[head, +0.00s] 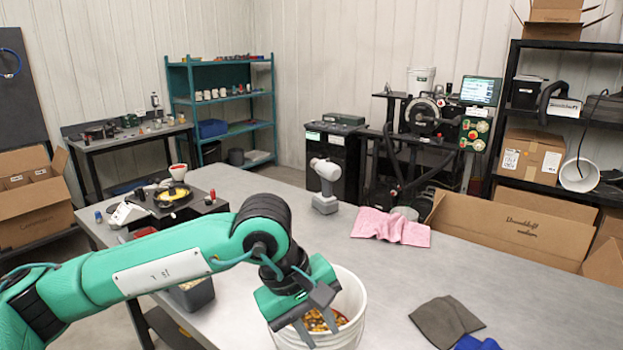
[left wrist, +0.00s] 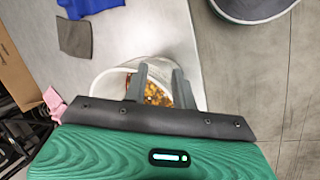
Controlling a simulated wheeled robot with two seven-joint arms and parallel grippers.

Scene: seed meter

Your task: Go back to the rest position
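My left gripper (head: 317,322) reaches in from the left over a white bucket (head: 350,300). Its two fingers are apart, with nothing between them. In the left wrist view the gripper (left wrist: 160,84) also shows spread fingers, with the bucket (left wrist: 112,82) behind them. Yellow, orange and brown seed-like pieces (head: 318,320) lie in the bucket. The fingertips overlap the bucket's opening in both views; I cannot tell how high they are. My right gripper is not in view.
The table's middle is clear.

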